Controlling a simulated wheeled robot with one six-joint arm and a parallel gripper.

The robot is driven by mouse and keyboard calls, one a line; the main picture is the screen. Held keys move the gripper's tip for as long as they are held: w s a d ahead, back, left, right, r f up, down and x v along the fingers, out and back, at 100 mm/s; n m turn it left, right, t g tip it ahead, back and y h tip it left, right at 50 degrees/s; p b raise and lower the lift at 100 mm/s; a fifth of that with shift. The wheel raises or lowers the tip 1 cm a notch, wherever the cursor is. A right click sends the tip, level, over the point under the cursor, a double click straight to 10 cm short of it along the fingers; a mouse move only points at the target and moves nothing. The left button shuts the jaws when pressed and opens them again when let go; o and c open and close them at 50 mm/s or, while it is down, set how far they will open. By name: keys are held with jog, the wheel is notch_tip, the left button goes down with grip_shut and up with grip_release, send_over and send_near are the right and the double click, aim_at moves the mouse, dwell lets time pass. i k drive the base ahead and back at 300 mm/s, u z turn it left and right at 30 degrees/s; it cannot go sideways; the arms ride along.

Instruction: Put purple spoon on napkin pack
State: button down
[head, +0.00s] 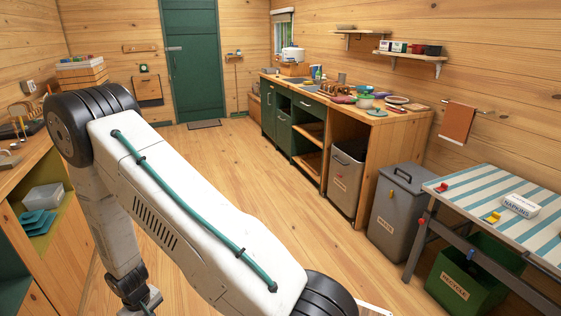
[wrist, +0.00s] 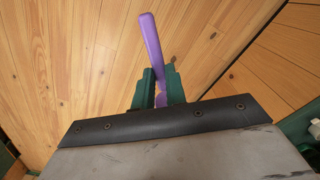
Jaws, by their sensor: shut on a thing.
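A purple spoon (wrist: 150,38) is held in my gripper (wrist: 160,82) in the wrist view. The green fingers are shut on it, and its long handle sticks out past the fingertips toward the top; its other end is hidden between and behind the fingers. The napkin pack (head: 520,205), a white block lettered NAPKINS, lies on the striped table (head: 475,190) at the right of the head view. The pack is not in the wrist view. I cannot make out my gripper or the spoon in the head view.
A yellow item (head: 492,217) and a red item (head: 441,187) lie on the striped table near the pack. A green recycle bin (head: 455,287) stands under it and a grey bin (head: 397,215) beside it. The counter (head: 395,125) is cluttered. Wooden floor (head: 255,185) is clear in the middle.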

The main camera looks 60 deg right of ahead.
aim_at(524, 201)
jog(key=z, duration=1.6)
jog(key=i, duration=1.35)
jog(key=z, duration=2.45)
